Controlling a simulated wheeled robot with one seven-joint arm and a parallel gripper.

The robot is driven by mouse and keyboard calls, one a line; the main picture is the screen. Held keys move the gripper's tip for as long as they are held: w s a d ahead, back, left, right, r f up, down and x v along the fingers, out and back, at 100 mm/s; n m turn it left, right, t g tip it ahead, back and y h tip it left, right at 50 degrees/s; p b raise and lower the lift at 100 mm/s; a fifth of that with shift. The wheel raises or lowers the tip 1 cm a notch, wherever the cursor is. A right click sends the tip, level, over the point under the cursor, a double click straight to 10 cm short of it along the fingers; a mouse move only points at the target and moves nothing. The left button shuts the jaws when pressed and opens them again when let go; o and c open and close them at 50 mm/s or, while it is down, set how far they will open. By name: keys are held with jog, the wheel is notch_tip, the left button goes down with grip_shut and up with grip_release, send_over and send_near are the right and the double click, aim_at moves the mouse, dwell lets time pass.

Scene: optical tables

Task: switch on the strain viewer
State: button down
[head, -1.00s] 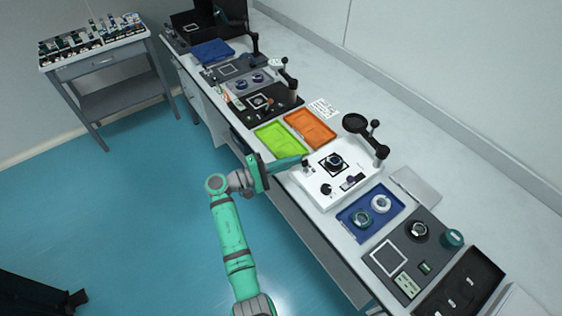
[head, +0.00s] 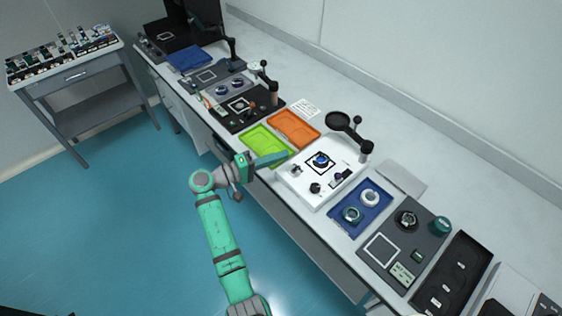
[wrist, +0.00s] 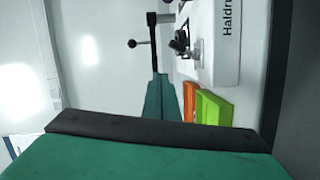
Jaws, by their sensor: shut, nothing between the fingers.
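The strain viewer appears to be the white box (head: 297,186) on the long bench. It has a black square stage with a bright blue round centre (head: 321,160), dark controls and a jointed arm with a black round lens (head: 338,119). A small dark lever-like part (head: 296,169) sits at its left corner. My gripper (head: 288,154) is shut and empty, its tip beside that corner; I cannot tell whether it touches.
A green tray (head: 254,136) and an orange tray (head: 293,122) lie left of the white box, close to my gripper. A blue tray with two rings (head: 341,222) and a grey panel (head: 377,275) lie right of it. Bare bench runs along the wall.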

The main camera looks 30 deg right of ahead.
jog(key=w+a+r, duration=0.1)
jog(key=a, duration=0.9)
jog(key=shift+w+r, duration=0.4)
jog(key=shift+w, duration=0.1)
jog(key=shift+a, duration=0.1)
